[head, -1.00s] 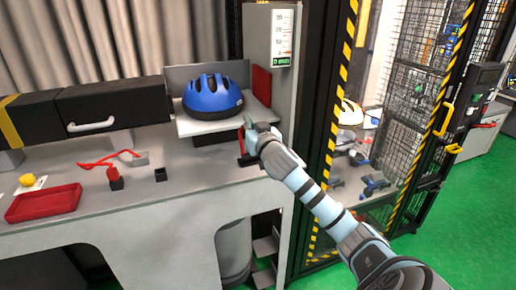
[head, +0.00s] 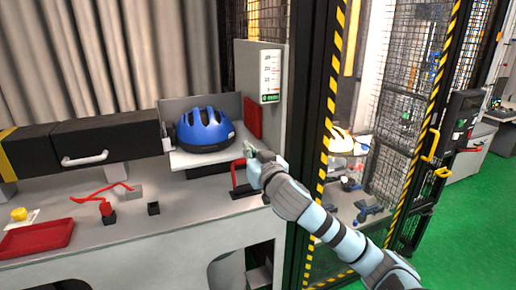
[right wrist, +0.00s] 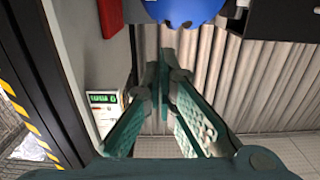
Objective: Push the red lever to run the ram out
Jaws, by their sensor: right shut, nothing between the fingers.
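A red lever (head: 235,174) on a black base stands on the bench just in front of the white platform (head: 190,159). My right gripper (head: 250,153) is beside the lever's upper part, on its right. Whether they touch cannot be told. The right gripper is shut and empty; its fingers also show in the right wrist view (right wrist: 165,78). A blue helmet (head: 204,129) rests on the platform; its edge also shows at the top of the right wrist view (right wrist: 182,10). I cannot clearly make out the ram. My left gripper is out of view.
A black box with a pale handle (head: 110,143) lies left of the helmet. A red tray (head: 36,238), a yellow object (head: 19,214) and a small red knob (head: 105,208) are on the bench at left.

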